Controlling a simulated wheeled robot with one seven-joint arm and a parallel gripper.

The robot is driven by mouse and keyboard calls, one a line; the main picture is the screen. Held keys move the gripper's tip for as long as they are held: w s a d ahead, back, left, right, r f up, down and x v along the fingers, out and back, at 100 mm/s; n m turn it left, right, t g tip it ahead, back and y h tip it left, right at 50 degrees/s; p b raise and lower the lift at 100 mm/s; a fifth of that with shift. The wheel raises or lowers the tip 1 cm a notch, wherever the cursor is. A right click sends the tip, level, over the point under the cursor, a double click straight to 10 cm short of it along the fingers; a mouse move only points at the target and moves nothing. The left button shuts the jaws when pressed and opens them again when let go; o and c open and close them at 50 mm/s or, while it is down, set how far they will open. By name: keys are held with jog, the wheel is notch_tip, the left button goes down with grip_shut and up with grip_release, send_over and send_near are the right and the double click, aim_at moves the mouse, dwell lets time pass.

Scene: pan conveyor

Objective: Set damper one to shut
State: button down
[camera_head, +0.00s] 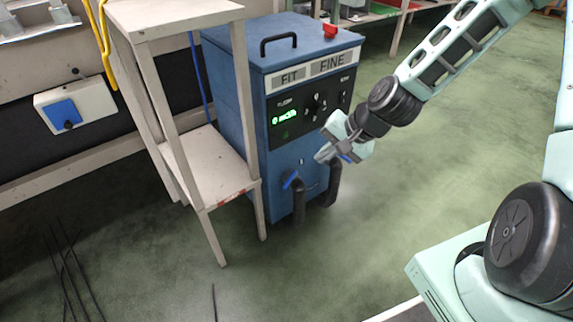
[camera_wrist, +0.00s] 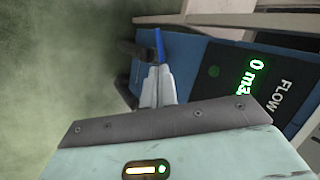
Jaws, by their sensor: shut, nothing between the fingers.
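The blue cabinet (camera_head: 285,140) carries two dark hoses low on its front. A blue damper lever (camera_head: 291,179) sits at the top of the left hose (camera_head: 299,205), tilted in the head view. The right hose (camera_head: 332,185) has a blue piece (camera_head: 345,158) near its top, partly hidden by my gripper. My gripper (camera_head: 322,157) is shut and empty, above and right of the left lever. In the wrist view, the shut fingertips (camera_wrist: 160,70) point at a blue lever (camera_wrist: 159,45), very close to it; I cannot tell whether they touch.
A pale two-shelf stand (camera_head: 210,170) stands close against the cabinet's left side. The cabinet's front panel has a green display (camera_head: 284,117) and dark knobs. A red object (camera_head: 330,31) is on top.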

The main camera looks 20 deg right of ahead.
aim_at(288, 184)
jog(key=b+x, duration=0.8)
jog(key=x, duration=0.4)
jog(key=shift+s+f, duration=0.1)
jog(key=shift+f, duration=0.25)
jog(key=shift+w+a+f+b, duration=0.25)
jog(key=shift+w+f+b, duration=0.05)
jog(key=shift+f, duration=0.15)
jog(key=shift+w+a+m+p, duration=0.15)
jog(key=shift+a+m+p, duration=0.2)
jog(key=shift+m+p, duration=0.3)
jog(key=shift+w+a+r+m+t+h+p, duration=0.15)
jog(key=shift+a+m+t+h+p, duration=0.2)
jog(key=shift+m, duration=0.25)
jog(key=shift+w+a+m+t+h+p, duration=0.15)
jog(key=shift+m+t+h+p, duration=0.15)
jog(key=shift+m+p, duration=0.2)
jog(key=shift+w+a+m+t+h+p, duration=0.2)
jog(key=shift+m+h+p, duration=0.2)
jog(key=shift+m, duration=0.25)
jog(key=shift+w+a+m+t+h+p, duration=0.1)
jog(key=shift+w+m+h+p, duration=0.1)
jog(key=shift+m+h+p, duration=0.3)
jog(key=shift+d, duration=0.15)
